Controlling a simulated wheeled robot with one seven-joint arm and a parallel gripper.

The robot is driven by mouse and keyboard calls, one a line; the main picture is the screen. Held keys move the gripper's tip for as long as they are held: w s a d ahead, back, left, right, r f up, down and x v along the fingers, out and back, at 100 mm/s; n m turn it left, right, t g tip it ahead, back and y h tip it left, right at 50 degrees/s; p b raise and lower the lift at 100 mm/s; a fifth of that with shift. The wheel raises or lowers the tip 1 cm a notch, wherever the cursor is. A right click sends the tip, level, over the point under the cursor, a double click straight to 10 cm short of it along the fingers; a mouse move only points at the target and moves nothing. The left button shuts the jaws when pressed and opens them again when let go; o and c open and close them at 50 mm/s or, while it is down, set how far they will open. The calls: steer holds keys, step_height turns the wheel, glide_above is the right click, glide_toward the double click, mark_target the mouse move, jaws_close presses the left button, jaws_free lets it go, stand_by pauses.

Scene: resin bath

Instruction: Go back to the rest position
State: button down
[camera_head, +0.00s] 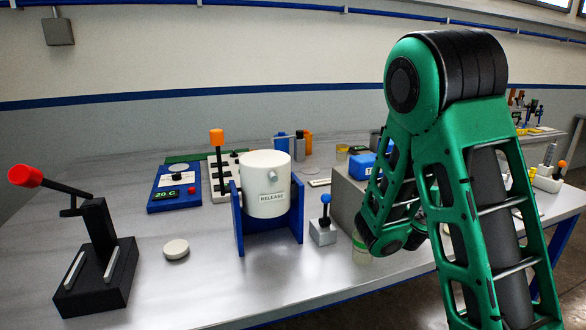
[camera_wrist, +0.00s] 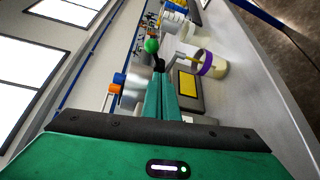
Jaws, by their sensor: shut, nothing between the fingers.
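My green gripper (camera_wrist: 168,72) shows in the wrist view with its two fingers together and nothing between them. It points out over the bench and its tips appear clear of the surface. In the head view my green arm is folded at the right, and the gripper itself is hidden behind its links. In the wrist view a lever with a green knob (camera_wrist: 151,45) and a cup with a purple band (camera_wrist: 206,65) are just beyond the fingertips. A device with a yellow panel (camera_wrist: 187,84) lies beside them. I cannot tell the exact gaps.
The metal bench (camera_head: 190,290) holds a white pot marked RELEASE (camera_head: 266,180) in a blue stand (camera_head: 238,218), a red-knobbed lever press (camera_head: 97,240), a blue-knobbed lever (camera_head: 324,222), a white disc (camera_head: 176,249) and a blue 20 C unit (camera_head: 174,190).

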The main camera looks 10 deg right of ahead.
steer(key=s+d+f+m+g+y, duration=0.25)
steer(key=s+m+g, duration=0.2)
steer(key=s, duration=0.35)
steer(key=s+d+f+m+g+y, duration=0.1)
steer(key=s+f+m+g, duration=0.2)
steer(key=s+m, duration=0.4)
steer(key=s+a+m+g+y, duration=0.2)
steer(key=s+a+m+y, duration=0.2)
steer(key=s+a+y, duration=0.6)
steer(key=s+a, duration=0.8)
steer(key=s, duration=0.1)
steer(key=shift+r, duration=0.2)
steer(key=shift+w+f+g, duration=0.25)
steer(key=shift+w, duration=0.25)
